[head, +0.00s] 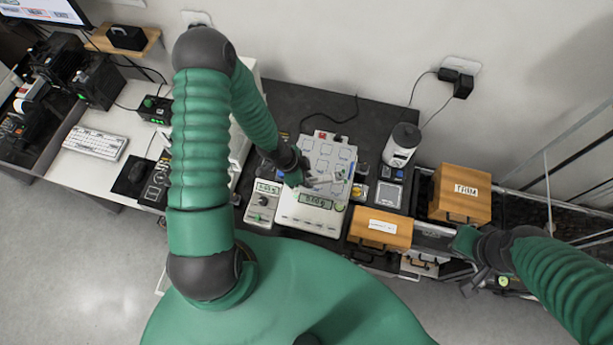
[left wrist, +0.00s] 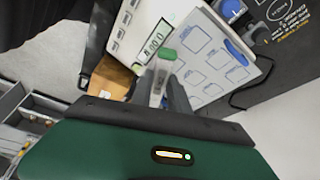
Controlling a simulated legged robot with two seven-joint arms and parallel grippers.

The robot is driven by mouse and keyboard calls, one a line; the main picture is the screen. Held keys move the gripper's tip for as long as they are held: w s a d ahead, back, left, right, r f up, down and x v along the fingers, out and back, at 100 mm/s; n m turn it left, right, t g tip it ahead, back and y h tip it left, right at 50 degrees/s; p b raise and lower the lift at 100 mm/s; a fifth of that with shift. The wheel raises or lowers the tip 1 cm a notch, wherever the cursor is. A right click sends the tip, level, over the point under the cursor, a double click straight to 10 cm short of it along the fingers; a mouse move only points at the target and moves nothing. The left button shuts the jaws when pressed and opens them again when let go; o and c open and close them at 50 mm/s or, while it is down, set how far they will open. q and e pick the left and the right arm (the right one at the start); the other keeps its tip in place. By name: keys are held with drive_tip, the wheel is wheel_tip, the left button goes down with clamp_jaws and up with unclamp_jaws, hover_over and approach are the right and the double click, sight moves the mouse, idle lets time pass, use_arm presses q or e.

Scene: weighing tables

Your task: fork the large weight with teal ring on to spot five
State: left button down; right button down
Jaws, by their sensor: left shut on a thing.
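My left gripper (head: 318,181) is over the white board with outlined spots (head: 324,150), close to the scale's display. In the left wrist view its fingers (left wrist: 168,88) are shut on a pale, slim tool with a green end (left wrist: 166,54). I cannot make out the tool's far end. The board (left wrist: 205,65) shows several blue-outlined spots; spot five cannot be read. I cannot pick out the large weight with the teal ring in either view. My right gripper (head: 476,279) is at the lower right, beyond the table's front edge; its jaw opening is unclear.
A white scale (head: 309,219) with a lit display stands in front of the board. A smaller instrument (head: 262,203) is left of it. Wooden boxes (head: 381,229) and (head: 460,192) and a white canister device (head: 402,145) stand to the right. A keyboard (head: 95,143) is far left.

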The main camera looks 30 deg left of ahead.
use_arm(q)
drive_tip(key=shift+a+f+b, duration=0.15)
drive_tip(key=shift+f+b, duration=0.35)
drive_tip(key=shift+f, duration=0.35)
drive_tip(key=shift+a+f+b, duration=0.15)
drive_tip(key=shift+f+b, duration=0.35)
drive_tip(key=shift+f, duration=0.5)
drive_tip(key=shift+d, duration=0.1)
drive_tip(key=shift+f+b, duration=0.45)
drive_tip(key=shift+f, duration=0.3)
idle(1.2)
drive_tip(key=shift+w+d+r+y, duration=0.1)
drive_tip(key=shift+d+r+y, duration=0.05)
drive_tip(key=shift+y, duration=0.15)
drive_tip(key=shift+p, duration=0.3)
idle(0.8)
drive_tip(key=shift+s+a+p, duration=0.4)
drive_tip(key=shift+s+a, duration=0.15)
drive_tip(key=shift+a, duration=0.2)
idle(1.9)
